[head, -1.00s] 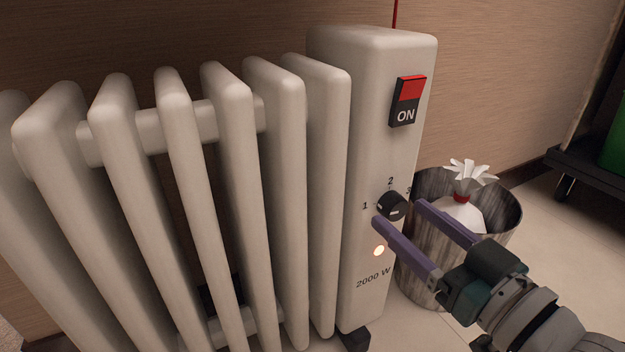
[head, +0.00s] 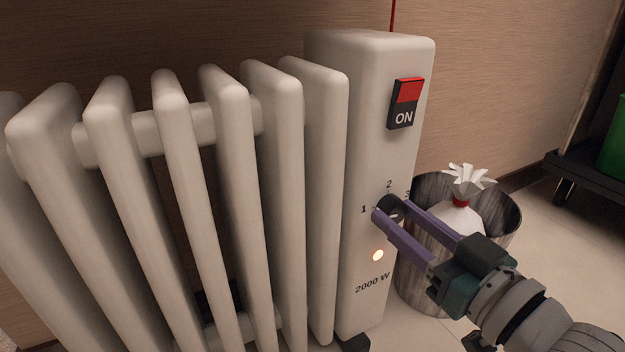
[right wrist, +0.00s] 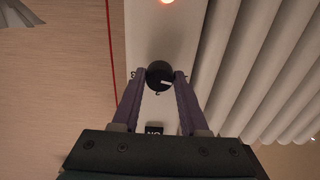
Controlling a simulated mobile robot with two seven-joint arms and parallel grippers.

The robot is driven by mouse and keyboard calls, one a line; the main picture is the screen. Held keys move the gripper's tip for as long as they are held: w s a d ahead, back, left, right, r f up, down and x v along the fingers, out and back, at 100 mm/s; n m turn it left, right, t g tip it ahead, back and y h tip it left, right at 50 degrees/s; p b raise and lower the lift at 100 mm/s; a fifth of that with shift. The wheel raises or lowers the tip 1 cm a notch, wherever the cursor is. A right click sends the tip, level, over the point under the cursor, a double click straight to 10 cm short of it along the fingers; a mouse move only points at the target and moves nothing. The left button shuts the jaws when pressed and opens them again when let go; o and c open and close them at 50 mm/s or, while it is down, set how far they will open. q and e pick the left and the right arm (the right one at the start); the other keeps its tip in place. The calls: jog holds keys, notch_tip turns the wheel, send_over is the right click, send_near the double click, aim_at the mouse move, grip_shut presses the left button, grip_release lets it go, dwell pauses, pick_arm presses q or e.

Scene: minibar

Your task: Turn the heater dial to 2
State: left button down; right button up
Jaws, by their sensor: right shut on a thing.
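The black heater dial (head: 387,202) sits on the front of the cream heater's end panel (head: 372,140), with the numbers 1, 2 and 3 around it. It also shows in the right wrist view (right wrist: 157,72), which sees the panel upside down. The white mark on the dial points roughly toward the 1 side there. My right gripper (head: 392,207) is shut on the dial, one purple finger on each side, and partly hides it in the head view. My left gripper is not in view.
A red and black ON switch (head: 405,103) is above the dial, and a lit lamp (head: 377,256) is below it. Pale ribs (head: 262,200) fill the left. A bin (head: 420,265) holding a tied white bag (head: 460,216) stands close behind my right gripper.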

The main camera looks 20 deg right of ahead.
grip_shut()
jog(key=shift+r+m+p, duration=0.1)
jog(key=shift+m+p, duration=0.6)
jog(key=shift+m, duration=0.4)
jog(key=m+p, duration=0.1)
jog(key=m, duration=0.8)
jog(key=shift+p, duration=0.4)
jog(key=shift+m, duration=2.2)
